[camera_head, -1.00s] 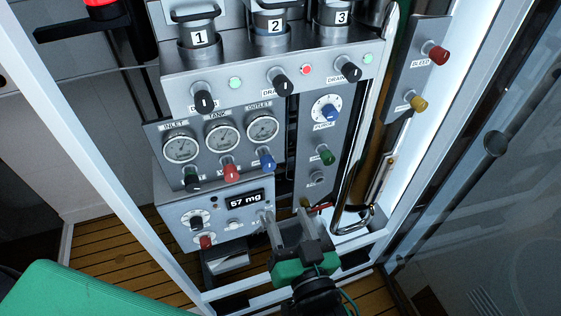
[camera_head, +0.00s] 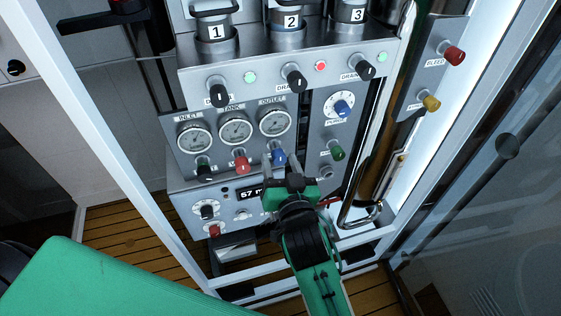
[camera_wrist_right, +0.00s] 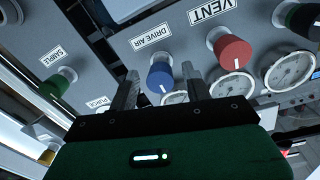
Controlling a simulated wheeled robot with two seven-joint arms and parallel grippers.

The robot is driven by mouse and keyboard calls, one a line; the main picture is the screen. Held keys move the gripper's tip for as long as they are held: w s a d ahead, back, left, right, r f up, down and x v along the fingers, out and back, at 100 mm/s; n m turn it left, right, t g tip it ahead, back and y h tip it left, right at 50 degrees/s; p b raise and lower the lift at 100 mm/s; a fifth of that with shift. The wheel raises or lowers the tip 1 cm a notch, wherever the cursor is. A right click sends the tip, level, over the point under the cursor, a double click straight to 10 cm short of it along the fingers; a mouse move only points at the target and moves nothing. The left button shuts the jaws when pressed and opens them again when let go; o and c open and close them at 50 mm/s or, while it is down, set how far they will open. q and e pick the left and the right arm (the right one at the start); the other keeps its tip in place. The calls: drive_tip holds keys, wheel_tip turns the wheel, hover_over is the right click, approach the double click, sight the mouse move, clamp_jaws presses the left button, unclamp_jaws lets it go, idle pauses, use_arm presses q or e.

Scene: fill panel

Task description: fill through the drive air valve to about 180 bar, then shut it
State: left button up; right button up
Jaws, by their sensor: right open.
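The drive air valve is a blue knob (camera_head: 278,157) under the outlet gauge (camera_head: 275,123) on the grey panel. In the right wrist view the blue knob (camera_wrist_right: 160,76) has a white pointer mark and a "DRIVE AIR" label. My right gripper (camera_head: 281,166) is open, its fingers pointing at the panel. In the wrist view the open gripper (camera_wrist_right: 160,84) has one finger on each side of the knob in the picture; I cannot tell whether they touch it. The tank gauge (camera_head: 236,129) and inlet gauge (camera_head: 194,138) needles are too small to read. My left gripper is not in view.
A red vent knob (camera_wrist_right: 229,49) sits close beside the blue one. A green sample knob (camera_head: 337,153) is on the other side. A display (camera_head: 249,193), partly hidden by my gripper, and a bent metal pipe (camera_head: 358,218) are near my right arm.

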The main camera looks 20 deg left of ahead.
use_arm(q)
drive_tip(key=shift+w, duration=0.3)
use_arm(e)
drive_tip(key=shift+c, duration=0.2)
drive_tip(key=c, duration=0.9)
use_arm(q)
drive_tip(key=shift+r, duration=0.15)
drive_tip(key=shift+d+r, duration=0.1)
